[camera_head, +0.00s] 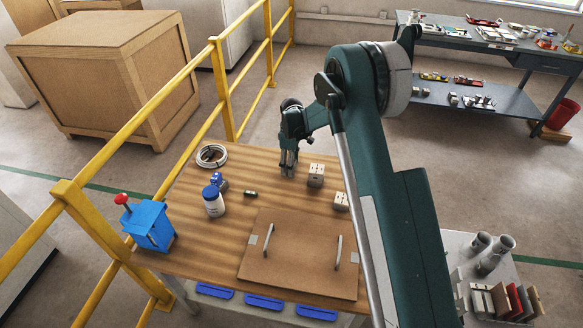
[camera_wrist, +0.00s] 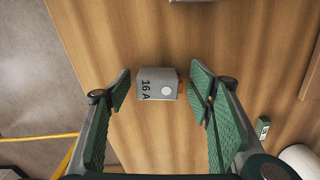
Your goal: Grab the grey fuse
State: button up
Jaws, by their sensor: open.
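A grey block marked "16 A", the grey fuse (camera_wrist: 157,84), lies on the wooden table top in the wrist view. It shows between the two green-padded fingers of my gripper (camera_wrist: 160,80), with a gap on each side. In the head view my gripper (camera_head: 289,165) points down over the table's far part, just left of a light grey block (camera_head: 316,175) that appears to be this fuse. My gripper is open and empty. A second similar block (camera_head: 341,201) stands nearer the arm, and part of it may show at the wrist view's top edge.
A brown board with two handles (camera_head: 300,252) covers the table's front right. A yellow railing (camera_head: 222,85) runs along the left.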

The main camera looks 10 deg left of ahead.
dwell(0.4)
jog(key=c, duration=1)
jog(key=shift+r, duration=0.1)
jog(key=shift+r+p, duration=0.8)
jog(key=shift+r, duration=4.15)
